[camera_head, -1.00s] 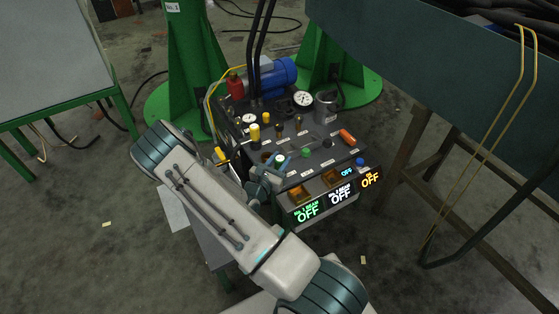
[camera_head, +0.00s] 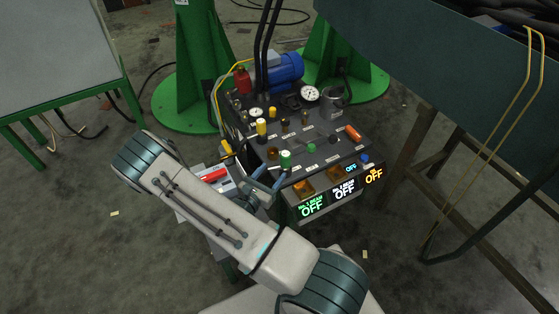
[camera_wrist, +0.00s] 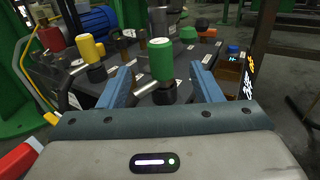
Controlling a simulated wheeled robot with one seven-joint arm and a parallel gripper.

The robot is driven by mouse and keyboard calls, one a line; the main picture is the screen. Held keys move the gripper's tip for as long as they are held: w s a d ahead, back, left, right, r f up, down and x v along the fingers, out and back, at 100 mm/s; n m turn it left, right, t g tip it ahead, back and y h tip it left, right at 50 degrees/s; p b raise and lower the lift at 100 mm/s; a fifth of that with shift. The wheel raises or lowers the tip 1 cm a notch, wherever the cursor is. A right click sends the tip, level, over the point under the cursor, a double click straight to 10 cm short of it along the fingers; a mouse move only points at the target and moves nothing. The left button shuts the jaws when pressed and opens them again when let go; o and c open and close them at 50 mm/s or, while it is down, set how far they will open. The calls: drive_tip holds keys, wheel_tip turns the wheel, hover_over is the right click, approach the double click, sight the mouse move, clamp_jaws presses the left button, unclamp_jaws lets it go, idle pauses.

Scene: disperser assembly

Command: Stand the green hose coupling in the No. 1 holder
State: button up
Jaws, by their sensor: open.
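The green hose coupling (camera_head: 286,159), a green cylinder with a white top, stands upright near the front left of the dark panel. In the wrist view the coupling (camera_wrist: 161,61) stands above a dark round base, beyond and between my fingers. My gripper (camera_head: 271,176) is open and empty, just left of the coupling. In the wrist view both blue fingers of my gripper (camera_wrist: 161,85) are apart, with no contact visible. The labels by the holders are too small to read, so I cannot tell which is No. 1.
A yellow coupling (camera_head: 261,127) and an orange one (camera_head: 353,132) are on the panel (camera_head: 325,150). Gauges, dark posts, a green knob (camera_head: 311,147) and a blue knob (camera_head: 365,157) stand nearby. Lit OFF displays (camera_head: 344,189) line the front. A red object (camera_head: 213,175) lies left of my gripper.

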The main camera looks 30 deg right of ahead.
drive_tip(key=shift+v, duration=2.2)
drive_tip(key=s+d+r+m+g+y+p, duration=0.1)
drive_tip(key=s+r+m+g+p, duration=0.3)
drive_tip(key=r, duration=0.6)
drive_tip(key=s+r+m+g+y+p, duration=0.2)
drive_tip(key=r+m+g+p, duration=0.25)
drive_tip(key=r+m, duration=0.4)
drive_tip(key=s+d+r+m+g+y+p, duration=0.1)
drive_tip(key=s+r+m+g+p, duration=0.4)
drive_tip(key=r, duration=0.6)
drive_tip(key=s+a+r+m+t+y+p, duration=0.1)
drive_tip(key=a+r+m+t+y+p, duration=0.1)
drive_tip(key=r, duration=0.7)
drive_tip(key=s+a+r+m+t+y+p, duration=0.2)
drive_tip(key=a+r+y+p, duration=0.1)
drive_tip(key=r+y+p, duration=0.2)
drive_tip(key=s+a+r+m+t+y+p, duration=0.2)
drive_tip(key=r+p, duration=0.5)
drive_tip(key=r, duration=0.6)
drive_tip(key=shift+s+a+r+m+t+y, duration=0.3)
drive_tip(key=shift+a+m+y, duration=0.35)
drive_tip(key=shift+y, duration=0.45)
drive_tip(key=shift+a, duration=0.1)
